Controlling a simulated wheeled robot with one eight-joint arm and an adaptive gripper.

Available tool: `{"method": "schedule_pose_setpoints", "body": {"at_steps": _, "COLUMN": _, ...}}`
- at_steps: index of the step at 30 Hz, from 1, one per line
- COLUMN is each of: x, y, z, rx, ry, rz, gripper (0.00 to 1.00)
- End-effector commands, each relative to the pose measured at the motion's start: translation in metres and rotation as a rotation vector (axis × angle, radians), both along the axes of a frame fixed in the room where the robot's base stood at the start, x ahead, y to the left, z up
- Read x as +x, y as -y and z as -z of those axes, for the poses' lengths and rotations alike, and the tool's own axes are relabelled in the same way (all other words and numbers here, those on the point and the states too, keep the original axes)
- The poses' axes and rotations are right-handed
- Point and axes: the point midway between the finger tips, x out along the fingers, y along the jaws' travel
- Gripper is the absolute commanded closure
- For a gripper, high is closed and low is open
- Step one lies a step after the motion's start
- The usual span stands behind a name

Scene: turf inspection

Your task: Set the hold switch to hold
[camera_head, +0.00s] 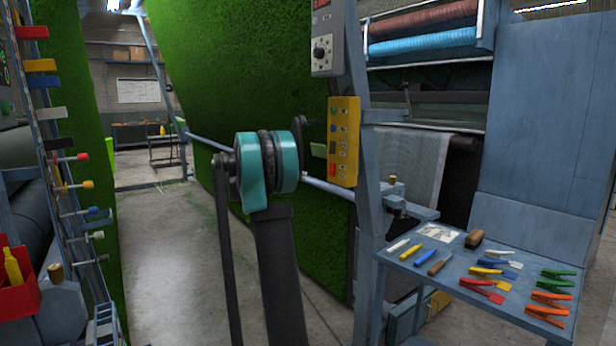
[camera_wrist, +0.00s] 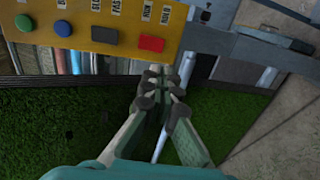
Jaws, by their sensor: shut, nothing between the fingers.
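The yellow control panel (camera_head: 344,115) hangs on a blue-grey post; it also fills the top left of the wrist view (camera_wrist: 120,12). The red switch (camera_wrist: 151,43) sits at the panel's edge, by lettering that seems to read RUN and HOLD; it shows low on the panel in the head view (camera_head: 333,169). Which way it is set cannot be told. My gripper (camera_wrist: 157,74) is shut and empty, its fingertips just below the red switch in the wrist picture. Contact cannot be judged. In the head view my arm's teal joint hides most of the gripper.
Beside the red switch are a black switch (camera_wrist: 104,35), a blue button (camera_wrist: 62,28) and a green button (camera_wrist: 23,22). A grey box with a dial (camera_head: 322,50) is above the panel. A blue table (camera_head: 440,275) with tools and clips stands at right. A rail (camera_head: 255,164) crosses the turf.

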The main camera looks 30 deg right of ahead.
Motion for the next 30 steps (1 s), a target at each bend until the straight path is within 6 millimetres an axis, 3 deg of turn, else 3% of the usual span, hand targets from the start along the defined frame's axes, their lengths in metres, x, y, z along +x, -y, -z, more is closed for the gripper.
{"method": "schedule_pose_setpoints", "body": {"at_steps": 12, "x": 0.005, "y": 0.08, "z": 0.01, "rx": 0.001, "ry": 0.001, "rz": 0.002, "gripper": 1.0}}
{"method": "schedule_pose_setpoints", "body": {"at_steps": 18, "x": 0.008, "y": 0.11, "z": 0.014, "rx": 0.001, "ry": 0.001, "rz": 0.002, "gripper": 1.0}}
{"method": "schedule_pose_setpoints", "body": {"at_steps": 30, "x": 0.01, "y": 0.125, "z": 0.015, "rx": 0.001, "ry": 0.001, "rz": 0.0, "gripper": 1.0}}
